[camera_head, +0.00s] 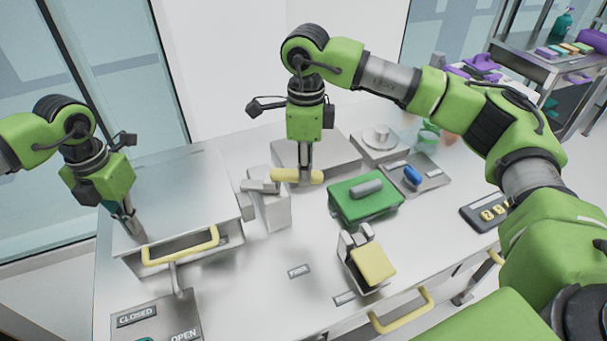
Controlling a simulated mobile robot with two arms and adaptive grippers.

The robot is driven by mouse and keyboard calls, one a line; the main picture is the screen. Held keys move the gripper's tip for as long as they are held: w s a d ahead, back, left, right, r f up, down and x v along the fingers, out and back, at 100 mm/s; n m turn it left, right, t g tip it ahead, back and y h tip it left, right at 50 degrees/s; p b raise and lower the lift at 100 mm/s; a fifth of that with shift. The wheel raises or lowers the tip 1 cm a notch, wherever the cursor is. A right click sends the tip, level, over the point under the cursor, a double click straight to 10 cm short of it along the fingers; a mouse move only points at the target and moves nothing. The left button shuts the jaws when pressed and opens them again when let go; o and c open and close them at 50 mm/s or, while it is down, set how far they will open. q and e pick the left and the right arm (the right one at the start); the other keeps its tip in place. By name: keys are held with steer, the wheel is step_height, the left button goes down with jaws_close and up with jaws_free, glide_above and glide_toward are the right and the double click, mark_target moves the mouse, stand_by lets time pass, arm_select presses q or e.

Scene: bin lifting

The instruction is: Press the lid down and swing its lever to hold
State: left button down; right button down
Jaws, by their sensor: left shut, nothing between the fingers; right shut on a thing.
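A wide flat metal lid or box top (170,185) lies at the left of the counter, with a yellow handle (180,247) at its front. A grey lever (177,280) stands in front, above a plate (160,317) marked CLOSED and OPEN. My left gripper (137,235) is shut and empty, pointing down at the lid's front left; I cannot tell whether it touches. My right gripper (304,177) is shut on a yellow bar (284,175), held level in front of a low grey box (335,150).
A grey block with a clamp-like top (272,210) stands left of centre. A green box (362,203), a yellow-topped block (372,264) and a tray (425,180) with a blue piece (412,175) stand to the right. The counter's front middle is mostly clear.

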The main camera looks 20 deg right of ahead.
arm_select(q)
steer(key=shift+s+f, duration=0.15)
steer(key=shift+f, duration=0.15)
arm_select(e)
steer(key=shift+w+d+n, duration=0.2)
steer(key=shift+w+n, duration=0.7)
steer(key=shift+n, duration=0.6)
steer(key=shift+w+d+n, duration=0.15)
steer(key=shift+w+n, duration=0.7)
steer(key=shift+n, duration=0.65)
steer(key=c, duration=1.9)
jaws_free()
steer(key=shift+a, duration=0.1)
step_height(320, 180, up, 12)
steer(key=shift+s+r, duration=0.1)
